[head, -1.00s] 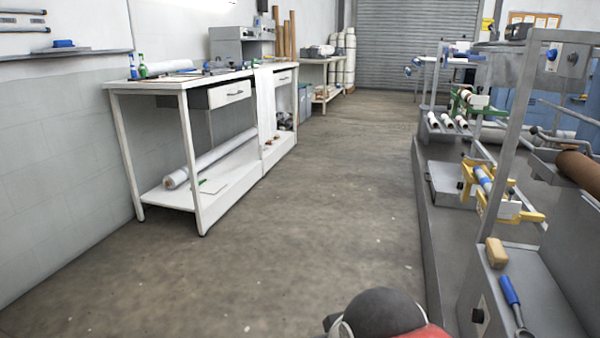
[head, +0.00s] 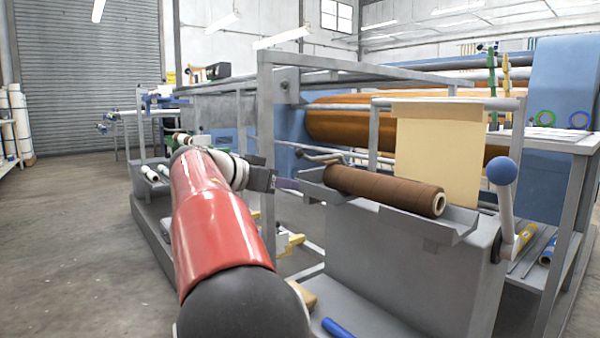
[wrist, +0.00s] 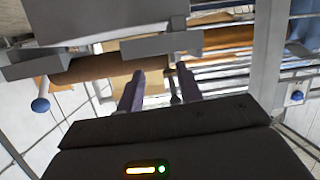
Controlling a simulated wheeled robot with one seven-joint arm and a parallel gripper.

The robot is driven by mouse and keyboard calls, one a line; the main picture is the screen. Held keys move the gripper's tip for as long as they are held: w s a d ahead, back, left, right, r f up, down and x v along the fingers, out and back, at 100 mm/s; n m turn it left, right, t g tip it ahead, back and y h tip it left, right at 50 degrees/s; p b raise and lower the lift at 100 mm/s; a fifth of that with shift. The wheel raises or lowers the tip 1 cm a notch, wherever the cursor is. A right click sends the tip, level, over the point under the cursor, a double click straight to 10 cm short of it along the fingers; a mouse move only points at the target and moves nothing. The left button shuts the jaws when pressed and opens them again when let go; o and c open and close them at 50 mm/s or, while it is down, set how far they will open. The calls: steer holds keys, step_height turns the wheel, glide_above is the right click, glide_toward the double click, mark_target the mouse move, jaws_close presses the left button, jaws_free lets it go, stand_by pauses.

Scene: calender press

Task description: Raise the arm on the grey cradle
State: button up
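The grey cradle (head: 400,220) is a trough on a grey stand, with a brown roll (head: 385,190) lying in it. A bent metal arm (head: 322,156) with a dark end shows at the cradle's left end, low behind the roll. At the right end a lever with a blue ball (head: 502,171) stands upright; the ball also shows in the wrist view (wrist: 40,105). My gripper (head: 288,184) is left of the cradle, apart from the bent arm as far as I can tell. In the wrist view its fingers (wrist: 160,72) are spread, with a thin dark-ended rod (wrist: 175,92) showing between them.
A grey frame post (head: 270,130) rises just behind my gripper. A tan sheet (head: 437,155) hangs behind the roll, with a large orange roller (head: 345,122) further back. A blue handle (head: 337,328) lies on the low shelf in front. The floor at left is clear.

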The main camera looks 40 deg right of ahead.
mark_target(306, 157)
steer(key=d+r+m+g+h, duration=0.1)
steer(key=d, duration=0.2)
steer(key=d+r+m+g+h, duration=0.1)
steer(key=d+r+m, duration=0.1)
steer(key=d, duration=0.1)
steer(key=w+d+r+m+h, duration=0.1)
steer(key=d, duration=0.1)
steer(key=shift+d+r+g, duration=0.15)
steer(key=shift+d+g, duration=0.25)
jaws_close()
